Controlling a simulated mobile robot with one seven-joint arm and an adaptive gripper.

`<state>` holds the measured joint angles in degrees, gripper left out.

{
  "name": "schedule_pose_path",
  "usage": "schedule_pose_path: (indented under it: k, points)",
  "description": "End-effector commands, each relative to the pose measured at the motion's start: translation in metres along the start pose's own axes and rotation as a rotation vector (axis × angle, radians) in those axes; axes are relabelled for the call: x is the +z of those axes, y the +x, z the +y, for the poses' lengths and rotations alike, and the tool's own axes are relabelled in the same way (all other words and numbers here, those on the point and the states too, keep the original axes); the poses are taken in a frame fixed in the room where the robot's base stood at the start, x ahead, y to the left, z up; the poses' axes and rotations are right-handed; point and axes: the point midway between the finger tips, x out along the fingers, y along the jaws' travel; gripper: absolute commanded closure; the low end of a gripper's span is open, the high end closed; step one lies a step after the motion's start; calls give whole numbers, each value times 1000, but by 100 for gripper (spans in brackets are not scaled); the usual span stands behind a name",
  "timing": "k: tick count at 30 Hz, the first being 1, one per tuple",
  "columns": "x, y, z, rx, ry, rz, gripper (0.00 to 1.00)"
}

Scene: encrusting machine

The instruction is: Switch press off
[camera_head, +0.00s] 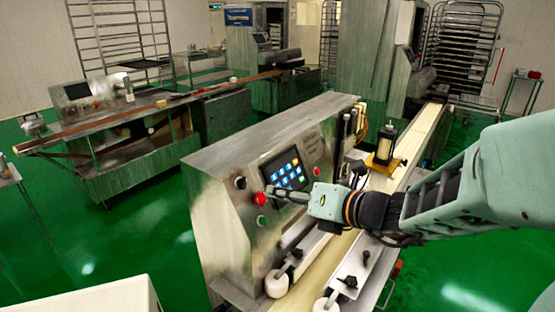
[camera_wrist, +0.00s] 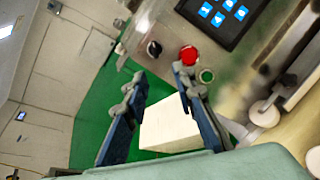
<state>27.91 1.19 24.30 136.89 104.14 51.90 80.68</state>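The encrusting machine (camera_head: 225,170) stands in the middle of the head view, with a lit touch screen (camera_head: 286,170) on its slanted steel panel. A red button (camera_head: 259,198) sits at the screen's lower left and shows in the wrist view (camera_wrist: 188,55). A green button (camera_wrist: 206,76) is beside it, and a black knob (camera_wrist: 154,48) is on its other side. My gripper (camera_wrist: 160,80) is open and empty, its fingers pointing at the panel. In the wrist view its right fingertip overlaps the red button's lower edge; I cannot tell whether they touch.
A conveyor (camera_head: 335,262) with white rollers runs along the panel's front, under my arm. A yellow-based fixture (camera_head: 384,155) stands behind my gripper. A pale box-like block (camera_head: 90,300) is at the lower left. Green floor is open to the left.

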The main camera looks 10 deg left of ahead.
Motion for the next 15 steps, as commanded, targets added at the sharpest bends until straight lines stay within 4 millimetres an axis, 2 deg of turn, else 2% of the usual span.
schedule_pose_path:
  k: [8,15]
  points:
    - [-3,16,8,15,73,-26,75]
    - [-5,53,7,17,71,-24,75]
